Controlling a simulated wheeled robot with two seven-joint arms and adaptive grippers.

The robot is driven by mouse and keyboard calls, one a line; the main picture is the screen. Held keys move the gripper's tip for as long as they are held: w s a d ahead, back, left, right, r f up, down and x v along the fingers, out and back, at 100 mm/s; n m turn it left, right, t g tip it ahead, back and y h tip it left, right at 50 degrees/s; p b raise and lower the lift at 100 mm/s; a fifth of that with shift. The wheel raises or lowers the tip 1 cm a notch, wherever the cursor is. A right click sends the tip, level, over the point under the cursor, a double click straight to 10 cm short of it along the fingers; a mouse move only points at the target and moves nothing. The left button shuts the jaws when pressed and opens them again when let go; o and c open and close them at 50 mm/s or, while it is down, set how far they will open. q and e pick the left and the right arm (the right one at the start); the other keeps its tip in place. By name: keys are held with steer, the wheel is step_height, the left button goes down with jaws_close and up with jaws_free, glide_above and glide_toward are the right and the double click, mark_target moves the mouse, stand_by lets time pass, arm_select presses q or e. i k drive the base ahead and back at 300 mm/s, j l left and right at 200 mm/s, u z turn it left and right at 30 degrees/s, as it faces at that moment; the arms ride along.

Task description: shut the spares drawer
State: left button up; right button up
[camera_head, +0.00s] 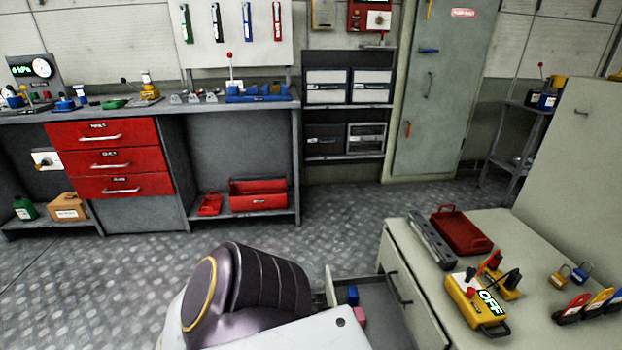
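A drawer (331,287) in the grey-green bench on the right stands pulled out to the left. It holds a blue block (352,295) and a pink block (360,316). I cannot read a label on it, so I cannot confirm that it is the spares drawer. The bench face (418,300) above it has a dark handle (400,287). My own dark and white arm parts cover the near side of the open drawer. Neither of my grippers shows in the head view.
The bench top carries a red tray (461,230), a yellow device (475,302) and padlocks (571,275). Red drawers (110,158) under the left workbench are shut. A grey cabinet (437,95) stands at the back. The chequered floor (335,215) between the benches is clear.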

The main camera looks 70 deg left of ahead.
mark_target(387, 328)
steer(key=k+j+u, duration=0.1)
steer(key=u, duration=0.3)
steer(key=j+u, duration=0.2)
steer(key=u, duration=0.2)
steer(key=k+j+u, duration=0.1)
steer(key=u, duration=0.3)
steer(key=j+u, duration=0.35)
steer(key=i+z, duration=0.1)
steer(key=z, duration=0.6)
